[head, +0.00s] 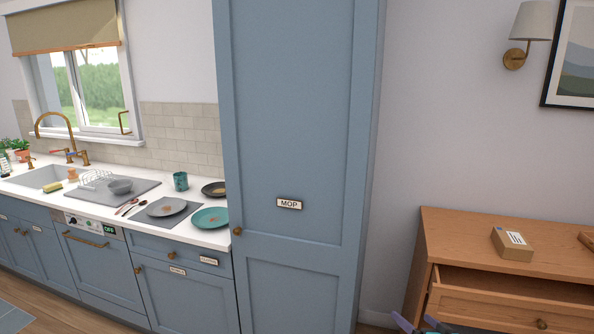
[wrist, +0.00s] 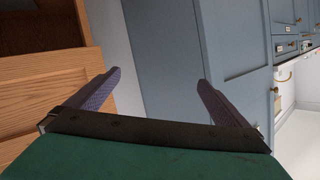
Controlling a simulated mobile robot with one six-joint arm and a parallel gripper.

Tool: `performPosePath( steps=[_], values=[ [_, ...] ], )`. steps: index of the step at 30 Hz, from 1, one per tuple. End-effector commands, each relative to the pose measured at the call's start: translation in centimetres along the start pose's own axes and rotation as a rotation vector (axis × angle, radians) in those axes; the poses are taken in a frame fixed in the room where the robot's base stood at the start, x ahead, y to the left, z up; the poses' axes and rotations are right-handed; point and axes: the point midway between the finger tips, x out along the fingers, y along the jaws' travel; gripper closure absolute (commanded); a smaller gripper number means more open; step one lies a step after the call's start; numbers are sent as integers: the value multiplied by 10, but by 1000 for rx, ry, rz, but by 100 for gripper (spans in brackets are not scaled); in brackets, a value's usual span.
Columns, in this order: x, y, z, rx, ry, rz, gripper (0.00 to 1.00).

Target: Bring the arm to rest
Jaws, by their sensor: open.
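My gripper (wrist: 158,78) is open in the wrist view, with its two purple fingers spread and nothing between them. Past the fingers are the blue tall cupboard and the wooden drawer chest, both apart from the fingers as far as I can tell. In the head view only the tips of my gripper (head: 420,325) show at the bottom edge, in front of the wooden chest. The rest of the arm is out of view.
A wooden chest (head: 500,240) with a pulled-out drawer (head: 505,308) stands at the right, a small box (head: 512,244) on top. The tall blue cupboard (head: 290,130) labelled MOP is shut. Plates (head: 210,218) and a teal mug (head: 180,181) stand on the counter (head: 215,238) at left.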

Motion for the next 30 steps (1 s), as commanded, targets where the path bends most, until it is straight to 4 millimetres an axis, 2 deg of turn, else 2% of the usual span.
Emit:
performPosePath(
  steps=[1, 7, 11, 16, 23, 30],
  values=[
    [10, -12, 11, 9, 2, 2, 0],
    [40, -41, 46, 39, 14, 50, 0],
    [54, -55, 75, 56, 7, 103, 0],
    [65, -69, 121, 73, -32, 196, 0],
    [60, -78, 199, 84, -150, 359, 0],
    [28, -80, 284, 78, -346, 527, 0]
  ],
)
